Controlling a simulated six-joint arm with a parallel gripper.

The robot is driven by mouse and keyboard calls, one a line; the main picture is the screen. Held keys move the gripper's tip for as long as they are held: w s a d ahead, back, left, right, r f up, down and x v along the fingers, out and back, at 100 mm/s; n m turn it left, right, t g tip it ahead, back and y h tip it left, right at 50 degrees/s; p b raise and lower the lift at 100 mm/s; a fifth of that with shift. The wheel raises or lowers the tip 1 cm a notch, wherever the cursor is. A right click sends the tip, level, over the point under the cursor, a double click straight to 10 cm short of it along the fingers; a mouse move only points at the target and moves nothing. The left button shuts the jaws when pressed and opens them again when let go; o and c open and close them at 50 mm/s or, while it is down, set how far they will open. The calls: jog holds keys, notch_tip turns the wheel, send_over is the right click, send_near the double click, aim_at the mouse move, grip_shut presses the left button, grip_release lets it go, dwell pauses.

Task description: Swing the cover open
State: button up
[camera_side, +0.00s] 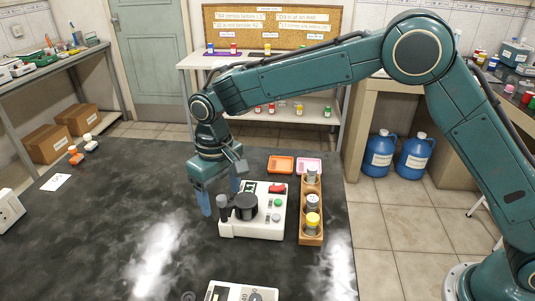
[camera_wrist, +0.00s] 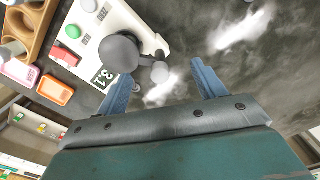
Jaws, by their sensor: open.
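A white instrument (camera_side: 250,222) stands on the black bench, with a dark round cover (camera_side: 246,206) at its left end. A short arm runs left from the cover to an upright grey handle (camera_side: 222,206). In the wrist view the cover (camera_wrist: 119,54) shows beside the handle (camera_wrist: 160,72), and the display reads 3.1. My gripper (camera_side: 221,197) is open, pointing down, with blue fingers. In the wrist view its fingertips (camera_wrist: 163,72) lie on either side of the handle, apart from it. The cover appears closed; what lies under it is hidden.
A wooden rack (camera_side: 312,238) with several capped jars stands just right of the instrument. Orange (camera_side: 281,165) and pink (camera_side: 309,165) trays lie behind. A balance-like white device (camera_side: 240,292) is at the front edge. The bench to the left is mostly clear.

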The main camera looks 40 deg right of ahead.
jog(key=c, duration=1.3)
jog(key=shift+c, duration=0.2)
jog(key=n, duration=0.5)
jog(key=shift+n, duration=0.4)
jog(key=n, duration=0.6)
jog(key=shift+o, duration=0.3)
